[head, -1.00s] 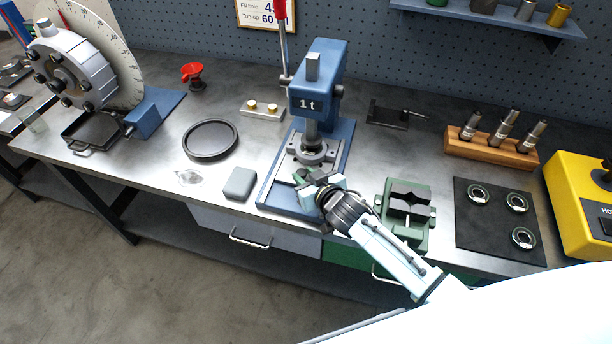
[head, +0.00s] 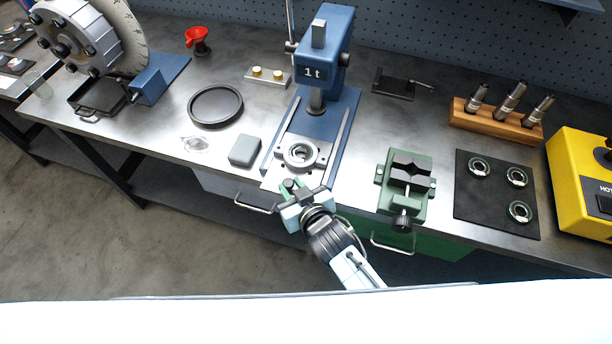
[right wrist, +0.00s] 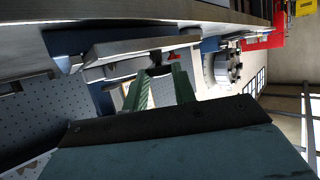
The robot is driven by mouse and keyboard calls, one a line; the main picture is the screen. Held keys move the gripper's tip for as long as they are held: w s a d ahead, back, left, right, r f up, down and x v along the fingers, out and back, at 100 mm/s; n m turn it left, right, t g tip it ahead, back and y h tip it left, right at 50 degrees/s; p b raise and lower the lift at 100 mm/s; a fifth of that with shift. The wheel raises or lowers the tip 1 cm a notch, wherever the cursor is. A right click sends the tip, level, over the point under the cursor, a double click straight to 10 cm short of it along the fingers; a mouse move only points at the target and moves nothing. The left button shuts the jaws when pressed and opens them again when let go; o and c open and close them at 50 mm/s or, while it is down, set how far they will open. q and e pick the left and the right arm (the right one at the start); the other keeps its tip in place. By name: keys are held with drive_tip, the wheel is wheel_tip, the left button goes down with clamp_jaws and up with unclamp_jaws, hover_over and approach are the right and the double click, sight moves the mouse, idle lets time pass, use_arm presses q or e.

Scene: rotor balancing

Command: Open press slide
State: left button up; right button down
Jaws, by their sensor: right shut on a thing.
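The blue 1 t press (head: 325,45) stands at the back middle of the bench. Its grey slide plate (head: 277,172), with a round ring seat (head: 300,154) on it, sits pulled forward on the rails, clear of the ram (head: 316,101) and near the bench's front edge. My right gripper (head: 292,188) is at the slide's front edge, shut on its dark handle. In the right wrist view, the green fingers (right wrist: 160,82) close about a dark knob (right wrist: 156,66) below the slide plate (right wrist: 130,46). My left gripper is not in view.
A green vise (head: 408,178) stands right of the press, beside a black mat with rings (head: 498,215). A grey block (head: 245,151) and a round black tray (head: 215,106) lie to the left. A drawer handle (head: 252,204) is below the bench edge.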

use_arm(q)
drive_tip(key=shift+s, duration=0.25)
use_arm(e)
drive_tip(key=shift+f, duration=0.1)
drive_tip(key=c, duration=1.2)
unclamp_jaws()
drive_tip(key=shift+o, duration=0.2)
use_arm(q)
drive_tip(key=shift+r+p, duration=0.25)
drive_tip(key=shift+p, duration=0.05)
use_arm(e)
drive_tip(key=v, duration=1.3)
drive_tip(key=shift+d, duration=0.15)
drive_tip(key=shift+s, duration=0.1)
